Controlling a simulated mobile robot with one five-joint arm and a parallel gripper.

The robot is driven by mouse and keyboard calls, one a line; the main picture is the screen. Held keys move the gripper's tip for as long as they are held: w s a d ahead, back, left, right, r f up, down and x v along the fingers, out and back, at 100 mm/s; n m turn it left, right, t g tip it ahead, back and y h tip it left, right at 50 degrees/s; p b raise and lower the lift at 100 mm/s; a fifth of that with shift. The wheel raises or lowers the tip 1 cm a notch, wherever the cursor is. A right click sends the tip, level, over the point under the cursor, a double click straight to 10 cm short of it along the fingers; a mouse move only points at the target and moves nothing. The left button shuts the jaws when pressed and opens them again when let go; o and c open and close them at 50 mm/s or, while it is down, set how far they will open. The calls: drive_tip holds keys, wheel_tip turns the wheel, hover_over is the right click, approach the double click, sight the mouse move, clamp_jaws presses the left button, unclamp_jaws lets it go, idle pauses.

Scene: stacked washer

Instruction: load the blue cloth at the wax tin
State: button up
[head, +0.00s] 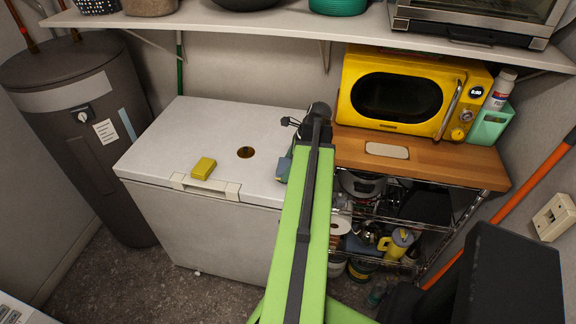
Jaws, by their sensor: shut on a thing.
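A small blue-grey piece, which looks like the blue cloth (283,168), shows at the left edge of my green arm, over the right part of the white chest lid. My gripper (291,154) is mostly hidden behind the arm. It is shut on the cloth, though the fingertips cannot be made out. A small round dark amber disc, which looks like the wax tin (245,152), lies flat on the lid, a little left of my gripper and apart from it.
A yellow block (203,168) lies on the white chest (160,140) near its front edge. A yellow microwave (400,90) stands on a wooden top (460,160) at the right. A shelf (240,24) runs above. The lid's back left is clear.

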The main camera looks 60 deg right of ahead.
drive_tip(key=shift+r+p, duration=3.45)
drive_tip(key=shift+r, duration=0.1)
wheel_tip(320, 180, up, 4)
drive_tip(key=p, duration=0.4)
drive_tip(key=shift+r, duration=0.15)
